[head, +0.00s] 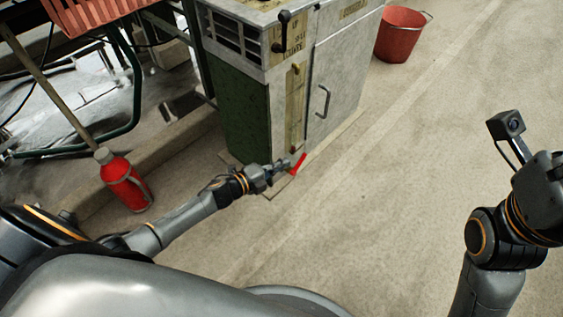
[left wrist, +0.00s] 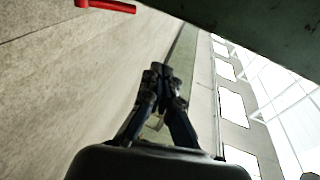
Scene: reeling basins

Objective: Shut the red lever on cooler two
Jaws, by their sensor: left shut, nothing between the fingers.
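The cooler is a metal cabinet (head: 338,78) with a green side and a grey front, at the top middle of the head view. The red lever (head: 299,164) sticks out low at its front corner. It also shows at the top left of the left wrist view (left wrist: 108,6). My left gripper (head: 285,166) is shut and empty, close to the lever on its left in the head view. In the wrist view its fingertips (left wrist: 160,72) are apart from the lever. The right arm is at the right edge, but its fingers are out of frame.
A red flask-like container (head: 124,184) stands on the floor left of my left arm. A red bucket (head: 399,35) stands behind the cabinet to the right. A black crank handle (head: 283,32) and a door handle (head: 323,102) stick out from the cabinet. The floor in front is clear.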

